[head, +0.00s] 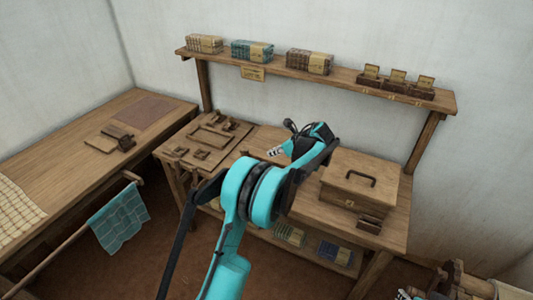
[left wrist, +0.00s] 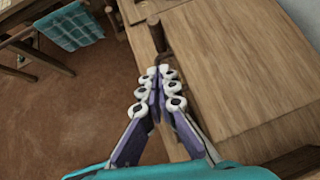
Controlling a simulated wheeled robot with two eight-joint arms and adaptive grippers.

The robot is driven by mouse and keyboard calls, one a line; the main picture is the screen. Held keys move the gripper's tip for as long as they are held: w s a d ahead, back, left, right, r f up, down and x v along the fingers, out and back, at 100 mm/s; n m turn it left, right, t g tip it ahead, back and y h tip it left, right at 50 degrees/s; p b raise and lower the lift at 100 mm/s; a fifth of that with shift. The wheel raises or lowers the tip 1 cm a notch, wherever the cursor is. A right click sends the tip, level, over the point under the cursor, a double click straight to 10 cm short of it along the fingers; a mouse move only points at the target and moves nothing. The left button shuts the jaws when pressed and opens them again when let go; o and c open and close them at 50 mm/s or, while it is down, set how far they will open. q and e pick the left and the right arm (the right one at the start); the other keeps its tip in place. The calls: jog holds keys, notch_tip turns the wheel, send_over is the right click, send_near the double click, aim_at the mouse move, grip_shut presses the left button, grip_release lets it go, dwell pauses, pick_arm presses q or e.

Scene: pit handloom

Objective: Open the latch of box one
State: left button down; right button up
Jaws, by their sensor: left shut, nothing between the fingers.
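My left gripper (head: 274,152) is shut and empty, held over the workbench to the left of the lidded wooden box (head: 337,196). In the left wrist view my left gripper (left wrist: 160,72) has its fingertips together, just in front of a dark wooden peg-like piece (left wrist: 157,38) at the edge of a flat wooden surface (left wrist: 235,70). I cannot tell if they touch, or whether this piece is the latch. The box has a dark handle (head: 361,178) on its closed lid. No box is clearly marked as one. A small white and dark part at the bottom edge may be my right gripper (head: 404,295).
A shelf (head: 340,77) above the bench holds cloth bundles and small open-lidded boxes (head: 396,82). Wooden frames (head: 208,137) lie on the bench's left. Small dark blocks (head: 370,222) sit before the box. A teal cloth (head: 120,218) hangs over a bar. Floor lies between the benches.

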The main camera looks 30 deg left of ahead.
aim_at(248, 155)
pick_arm(q)
jog(key=b+x, duration=0.2)
jog(key=x, duration=0.7)
jog(key=shift+b, duration=0.4)
jog(key=shift+w+a+r+b, duration=0.1)
jog(key=shift+a+b, duration=0.1)
jog(key=shift+a, duration=0.4)
jog(key=shift+w+a+b, duration=0.1)
jog(key=shift+a+b, duration=0.05)
jog(key=shift+a, duration=0.45)
jog(key=shift+w+a+r, duration=0.1)
jog(key=shift+w+a, duration=0.05)
jog(key=shift+a, duration=0.4)
pick_arm(e)
notch_tip(248, 155, down, 4)
jog(key=shift+f, duration=0.1)
